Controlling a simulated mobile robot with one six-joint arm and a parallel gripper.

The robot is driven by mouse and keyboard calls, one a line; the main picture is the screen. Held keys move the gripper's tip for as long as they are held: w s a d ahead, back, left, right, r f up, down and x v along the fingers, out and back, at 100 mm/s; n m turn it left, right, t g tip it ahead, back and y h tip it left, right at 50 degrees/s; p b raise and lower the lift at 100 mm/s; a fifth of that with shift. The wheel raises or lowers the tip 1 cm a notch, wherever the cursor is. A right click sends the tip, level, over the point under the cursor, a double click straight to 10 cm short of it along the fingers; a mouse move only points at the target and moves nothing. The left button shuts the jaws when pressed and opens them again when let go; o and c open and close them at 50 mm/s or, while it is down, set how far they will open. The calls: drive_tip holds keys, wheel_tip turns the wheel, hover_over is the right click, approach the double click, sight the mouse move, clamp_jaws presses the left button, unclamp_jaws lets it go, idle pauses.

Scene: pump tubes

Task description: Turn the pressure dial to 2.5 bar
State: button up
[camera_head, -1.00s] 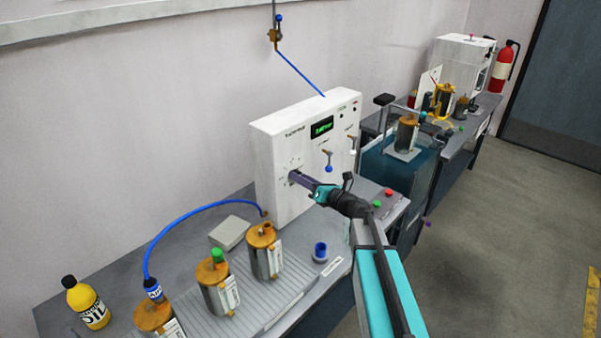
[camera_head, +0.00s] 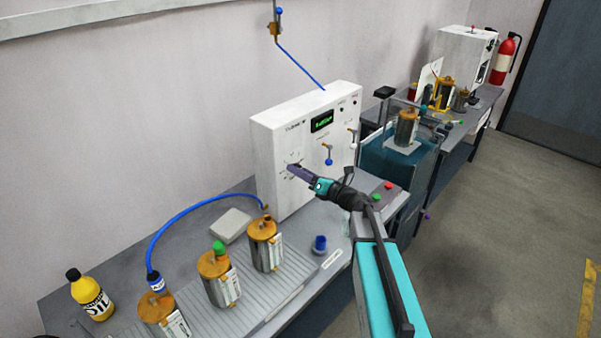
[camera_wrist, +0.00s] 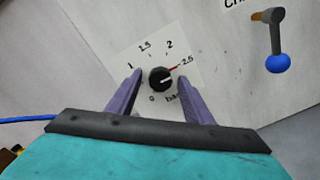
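The pressure dial is a small black knob (camera_wrist: 160,79) on the white machine's front panel, with a printed scale. In the wrist view its white mark points right and slightly up, to the side of the red line by the 2.5 label (camera_wrist: 187,61). My gripper (camera_wrist: 160,76) is open, one purple finger left of the knob and one right, with visible gaps. Contact depth cannot be told. In the head view my gripper (camera_head: 290,169) reaches the panel and hides most of the dial. The machine's green display (camera_head: 321,121) is lit but too small to read.
A lever with a blue ball (camera_wrist: 278,62) sticks out right of the dial. Several metal canisters, one with a green cap (camera_head: 218,247), stand on the bench below left. A blue hose (camera_head: 190,214) arches to the machine. Red and green buttons (camera_head: 382,190) lie at the right.

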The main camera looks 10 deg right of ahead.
drive_tip(key=b+v, duration=0.4)
drive_tip(key=v, duration=0.9)
drive_tip(key=shift+s+d, duration=0.25)
drive_tip(key=shift+s, duration=0.05)
drive_tip(key=shift+r, duration=0.1)
idle(0.4)
